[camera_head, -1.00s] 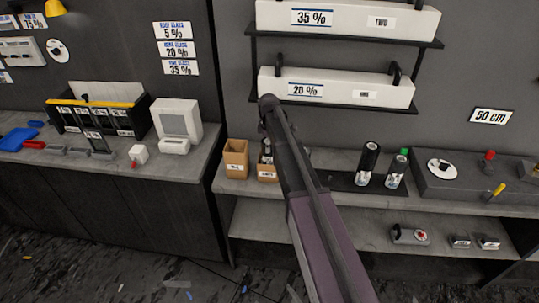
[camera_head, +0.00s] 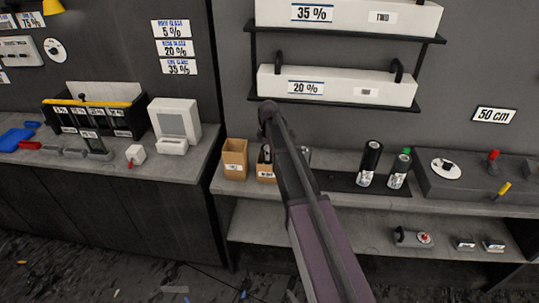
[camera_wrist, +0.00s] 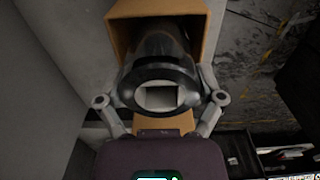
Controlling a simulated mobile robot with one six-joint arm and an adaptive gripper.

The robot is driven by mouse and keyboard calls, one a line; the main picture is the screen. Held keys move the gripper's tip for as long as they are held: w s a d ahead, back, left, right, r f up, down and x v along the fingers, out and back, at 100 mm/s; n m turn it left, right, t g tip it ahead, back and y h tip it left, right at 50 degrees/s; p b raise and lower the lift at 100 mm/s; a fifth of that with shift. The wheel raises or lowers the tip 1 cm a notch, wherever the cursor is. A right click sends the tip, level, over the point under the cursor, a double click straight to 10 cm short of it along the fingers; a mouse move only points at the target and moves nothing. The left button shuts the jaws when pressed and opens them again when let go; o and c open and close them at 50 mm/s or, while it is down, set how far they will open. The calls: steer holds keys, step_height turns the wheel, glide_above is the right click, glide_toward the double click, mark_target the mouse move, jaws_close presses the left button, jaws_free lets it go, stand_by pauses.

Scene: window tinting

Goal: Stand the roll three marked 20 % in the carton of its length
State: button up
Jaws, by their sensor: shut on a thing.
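In the wrist view my gripper (camera_wrist: 160,100) is shut on a dark roll (camera_wrist: 158,68), its fingers on either side of a black end ring with a pale square centre. The roll reaches into the mouth of a brown carton (camera_wrist: 198,35); how deep it sits is unclear, and its marking is not readable. In the head view two open brown cartons stand side by side on the shelf: the left one (camera_head: 235,160), and the right one (camera_head: 264,174) with something dark in its mouth.
Two dark rolls, one plain-topped (camera_head: 370,165) and one green-topped (camera_head: 399,170), stand on a black mat right of my arm. A white box marked 20 % (camera_head: 335,88) sits on the wall shelf above. A 50 cm sign (camera_head: 495,115) hangs at right.

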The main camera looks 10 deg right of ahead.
steer(key=shift+f, duration=0.15)
steer(key=o, duration=1)
steer(key=shift+o, duration=0.2)
steer(key=shift+r, duration=0.25)
step_height(320, 180, up, 12)
steer(key=p, duration=1.2)
steer(key=shift+s, duration=0.1)
steer(key=s+m, duration=1.4)
steer(key=s, duration=1.5)
steer(key=shift+d, duration=0.25)
